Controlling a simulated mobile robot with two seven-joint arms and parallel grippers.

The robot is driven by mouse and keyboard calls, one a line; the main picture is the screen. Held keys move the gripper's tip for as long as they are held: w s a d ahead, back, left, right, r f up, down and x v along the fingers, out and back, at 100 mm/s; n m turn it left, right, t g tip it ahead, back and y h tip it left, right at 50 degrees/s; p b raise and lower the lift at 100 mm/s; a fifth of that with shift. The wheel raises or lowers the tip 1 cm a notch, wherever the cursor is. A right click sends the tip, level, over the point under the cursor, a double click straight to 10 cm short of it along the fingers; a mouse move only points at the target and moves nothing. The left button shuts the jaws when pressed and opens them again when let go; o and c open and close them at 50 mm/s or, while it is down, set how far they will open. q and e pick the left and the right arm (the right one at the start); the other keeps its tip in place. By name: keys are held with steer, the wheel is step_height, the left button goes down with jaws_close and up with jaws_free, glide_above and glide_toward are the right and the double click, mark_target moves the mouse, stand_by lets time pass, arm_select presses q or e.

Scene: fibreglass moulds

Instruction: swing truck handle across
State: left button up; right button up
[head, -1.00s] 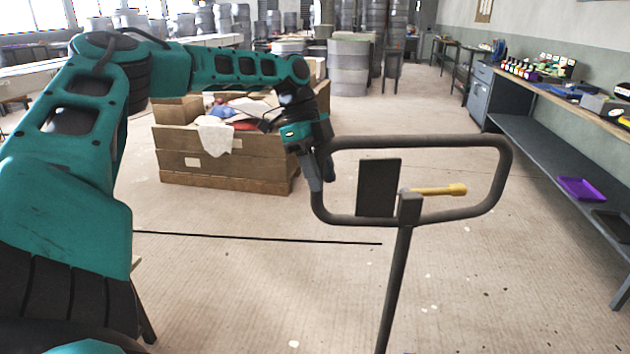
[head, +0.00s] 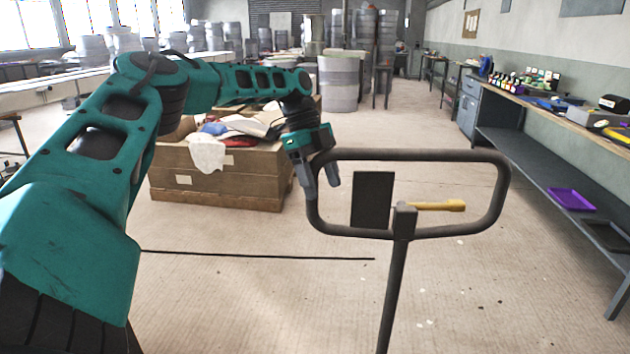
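The truck handle (head: 505,195) is a dark tubular loop, wide and rounded, on an upright post (head: 394,290) in the middle of the head view. A dark flat plate (head: 373,201) and a yellow lever (head: 438,206) sit inside the loop. My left gripper (head: 319,186) is at the loop's upper left corner, pointing down. Its two grey fingers are a little apart, with the bar at or between them. I cannot tell whether they press on it. The post's foot and the truck below it are out of view. My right gripper is not in view.
A wooden crate (head: 215,190) with cloths stands behind the gripper. A long workbench (head: 540,107) with a lower shelf and purple tray (head: 570,199) runs along the right wall. A thin dark bar (head: 260,255) crosses the view at left. Floor around the post looks clear.

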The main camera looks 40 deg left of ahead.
arm_select(q)
steer(key=shift+d+f, duration=0.2)
steer(key=shift+d, duration=0.1)
steer(key=v, duration=1.2)
steer(key=shift+a+r, duration=0.15)
steer(key=shift+r, duration=0.1)
